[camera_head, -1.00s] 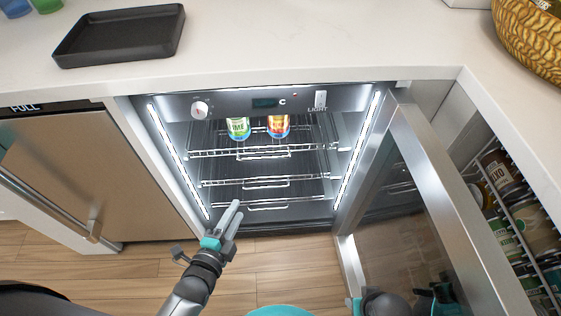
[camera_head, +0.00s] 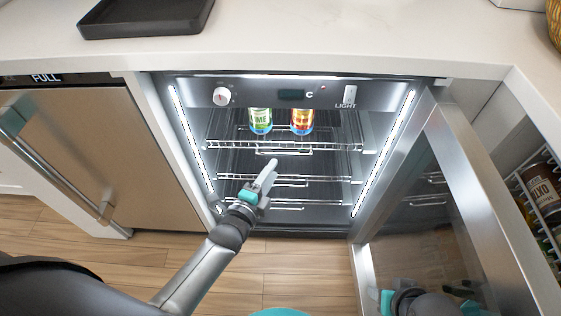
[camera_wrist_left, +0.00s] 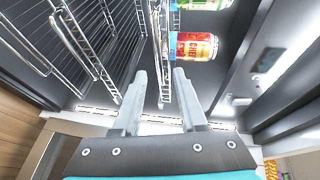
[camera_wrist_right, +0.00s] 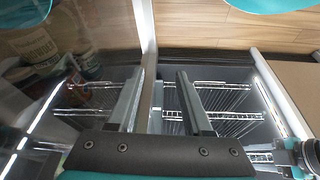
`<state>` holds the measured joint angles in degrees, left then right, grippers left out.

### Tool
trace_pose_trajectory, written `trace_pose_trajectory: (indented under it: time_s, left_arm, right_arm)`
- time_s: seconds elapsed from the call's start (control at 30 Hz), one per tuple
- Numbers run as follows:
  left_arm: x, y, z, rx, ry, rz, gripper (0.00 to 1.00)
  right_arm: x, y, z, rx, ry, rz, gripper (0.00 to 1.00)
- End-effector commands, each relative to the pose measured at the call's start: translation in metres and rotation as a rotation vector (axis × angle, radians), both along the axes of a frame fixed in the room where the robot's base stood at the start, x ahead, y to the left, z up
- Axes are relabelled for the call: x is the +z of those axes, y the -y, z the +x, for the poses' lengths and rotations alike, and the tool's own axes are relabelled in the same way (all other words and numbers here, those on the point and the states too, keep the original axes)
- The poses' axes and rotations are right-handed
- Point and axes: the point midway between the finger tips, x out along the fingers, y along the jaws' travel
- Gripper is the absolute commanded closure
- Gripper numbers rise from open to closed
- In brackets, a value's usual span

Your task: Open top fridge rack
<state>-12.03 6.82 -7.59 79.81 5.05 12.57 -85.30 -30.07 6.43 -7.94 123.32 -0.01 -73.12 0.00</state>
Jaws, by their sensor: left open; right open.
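The fridge (camera_head: 318,92) stands open, with its glass door (camera_head: 440,220) swung out to the right. Its top rack (camera_head: 225,144) is a chrome wire rack with a green-labelled can (camera_head: 260,120) and an orange-red can (camera_head: 302,121) on it. Two more wire racks lie below. My left gripper (camera_head: 268,170) is open and empty in front of the racks, just below the top rack's front handle (camera_head: 284,152). In the left wrist view its fingers (camera_wrist_left: 160,82) point at the rack wires, apart from each other. My right gripper (camera_wrist_right: 158,90) is open by the door; the head view shows only part of it.
A steel-fronted appliance (camera_head: 80,150) with a bar handle stands left of the fridge. The white countertop (camera_head: 400,35) above holds a black tray (camera_head: 145,18). Open shelving with jars (camera_head: 540,190) is at the far right. Wooden floor is clear in front.

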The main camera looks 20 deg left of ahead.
Motion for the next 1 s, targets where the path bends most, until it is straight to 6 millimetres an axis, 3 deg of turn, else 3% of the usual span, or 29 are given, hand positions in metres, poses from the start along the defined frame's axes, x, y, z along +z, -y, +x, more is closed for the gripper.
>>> trace_pose_trajectory:
  time_s: [0.5,0.93,1.0]
  left_arm:
    - [-0.011,0.007,0.053,0.0,0.001,0.0,0.58]
    - [-0.011,0.008,0.06,0.0,0.0,-0.001,0.58]
    - [-0.011,0.008,0.06,0.0,0.0,-0.001,0.64]
  right_arm:
    - [0.049,-0.004,0.004,0.006,0.106,0.021,0.5]
    - [0.057,-0.006,0.006,0.01,0.13,0.028,0.5]
    - [0.057,-0.006,0.006,0.01,0.13,0.028,0.5]
